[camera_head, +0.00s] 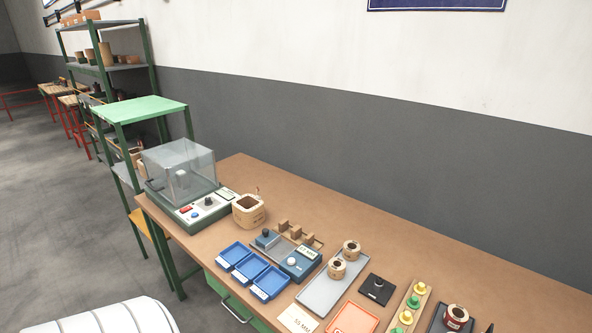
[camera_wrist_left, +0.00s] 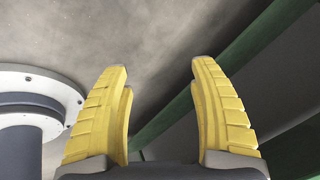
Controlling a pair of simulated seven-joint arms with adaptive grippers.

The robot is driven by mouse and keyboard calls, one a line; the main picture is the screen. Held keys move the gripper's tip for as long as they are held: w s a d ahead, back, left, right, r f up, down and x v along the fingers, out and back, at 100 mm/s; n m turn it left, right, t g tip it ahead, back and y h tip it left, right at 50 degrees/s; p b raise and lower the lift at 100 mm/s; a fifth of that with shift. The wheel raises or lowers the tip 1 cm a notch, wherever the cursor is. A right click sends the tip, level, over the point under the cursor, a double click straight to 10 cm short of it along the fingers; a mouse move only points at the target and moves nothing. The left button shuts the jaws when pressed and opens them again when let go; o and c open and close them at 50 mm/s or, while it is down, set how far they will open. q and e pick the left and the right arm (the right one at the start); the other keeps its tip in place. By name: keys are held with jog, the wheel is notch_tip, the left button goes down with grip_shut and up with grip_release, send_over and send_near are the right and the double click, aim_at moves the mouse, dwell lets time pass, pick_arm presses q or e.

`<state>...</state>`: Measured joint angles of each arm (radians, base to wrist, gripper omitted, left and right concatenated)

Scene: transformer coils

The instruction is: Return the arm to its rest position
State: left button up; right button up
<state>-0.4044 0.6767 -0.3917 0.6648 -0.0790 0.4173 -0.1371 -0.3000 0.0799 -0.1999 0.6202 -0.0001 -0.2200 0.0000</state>
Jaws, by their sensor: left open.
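My left gripper (camera_wrist_left: 160,115) shows in the left wrist view with its two yellow ribbed fingers wide apart. It is open and nothing is between the fingers. Behind it are the grey floor and dark green bars. Neither gripper shows in the head view, so the right gripper is out of sight. A white rounded part, which looks like my own arm, shows at the lower left of the head view, off the workbench (camera_head: 400,225).
The bench carries a clear-covered machine (camera_head: 180,170), a wooden pot (camera_head: 249,210), blue trays (camera_head: 253,272), a grey tray (camera_head: 318,294) with two coils and a green-and-yellow peg strip (camera_head: 410,306). A green-topped stand (camera_head: 140,108) is at the left. The bench's back strip is clear.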

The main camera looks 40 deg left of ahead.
pick_arm(q)
jog(key=s+d+f+n+g, duration=0.1)
jog(key=d+f, duration=0.3)
jog(key=d, duration=0.8)
jog(key=s+d+f+n+g, duration=0.2)
jog(key=d+f, duration=0.3)
jog(key=d, duration=0.8)
jog(key=s+d+f+n+g, duration=0.1)
jog(key=d+f, duration=0.4)
jog(key=d, duration=0.7)
jog(key=shift+s+d+f+n+h, duration=0.15)
jog(key=shift+s+d+n+h, duration=0.3)
jog(key=shift+s, duration=0.3)
